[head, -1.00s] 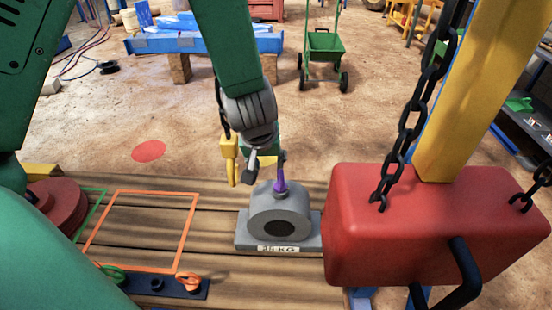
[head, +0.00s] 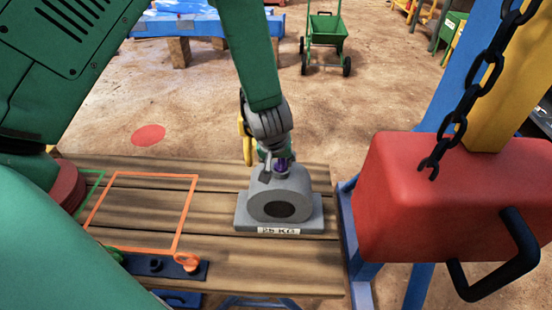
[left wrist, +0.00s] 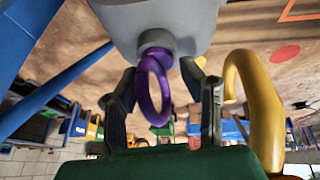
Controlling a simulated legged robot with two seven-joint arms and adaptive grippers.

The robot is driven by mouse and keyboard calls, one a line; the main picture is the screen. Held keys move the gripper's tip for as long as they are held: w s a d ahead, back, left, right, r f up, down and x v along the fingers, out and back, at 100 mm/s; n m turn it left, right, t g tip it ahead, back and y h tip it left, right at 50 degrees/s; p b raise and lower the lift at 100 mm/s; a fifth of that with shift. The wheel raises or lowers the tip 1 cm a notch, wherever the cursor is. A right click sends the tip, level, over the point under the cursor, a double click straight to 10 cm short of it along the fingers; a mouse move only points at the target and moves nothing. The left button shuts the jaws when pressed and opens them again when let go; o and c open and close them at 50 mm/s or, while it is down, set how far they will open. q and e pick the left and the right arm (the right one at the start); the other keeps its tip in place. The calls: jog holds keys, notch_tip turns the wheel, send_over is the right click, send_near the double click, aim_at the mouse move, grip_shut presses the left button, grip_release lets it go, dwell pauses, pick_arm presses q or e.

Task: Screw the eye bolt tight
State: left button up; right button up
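The purple eye bolt (head: 283,166) stands upright in the top of the grey weight (head: 300,186) on the wooden table. In the left wrist view its ring (left wrist: 153,92) points away from the grey body (left wrist: 160,22). My left gripper (head: 279,157) is right above the weight, at the eye bolt, and partly hides it in the head view. In the left wrist view the fingers of my left gripper (left wrist: 159,72) are apart, one on each side of the ring, with a visible gap on the right. My right gripper is in neither view.
A red block (head: 440,200) with a black chain and handle hangs right of the weight. A yellow hook-like part (left wrist: 258,105) is beside the left gripper. An orange outlined square (head: 178,215) lies left of the weight, with a dark strip (head: 185,267) in front.

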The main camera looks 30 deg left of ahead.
pick_arm(q)
jog(key=shift+d+r, duration=0.25)
jog(key=shift+d, duration=0.8)
grip_shut()
jog(key=shift+d+r, duration=0.1)
jog(key=shift+d, duration=0.25)
jog(key=shift+a, duration=0.3)
jog(key=shift+s+a+f+m+h+b, duration=0.15)
jog(key=shift+a+m+b, duration=0.15)
jog(key=shift+a+m, duration=0.2)
jog(key=shift+s+a+f+m+h+b, duration=0.15)
jog(key=shift+a+m+b, duration=0.1)
jog(key=shift+a+m, duration=0.2)
jog(key=shift+s+a+m, duration=0.15)
jog(key=shift+m, duration=0.5)
jog(key=shift+s+m+h, duration=0.1)
jog(key=shift+m+h, duration=0.4)
jog(key=shift+m, duration=0.3)
jog(key=shift+d, duration=0.35)
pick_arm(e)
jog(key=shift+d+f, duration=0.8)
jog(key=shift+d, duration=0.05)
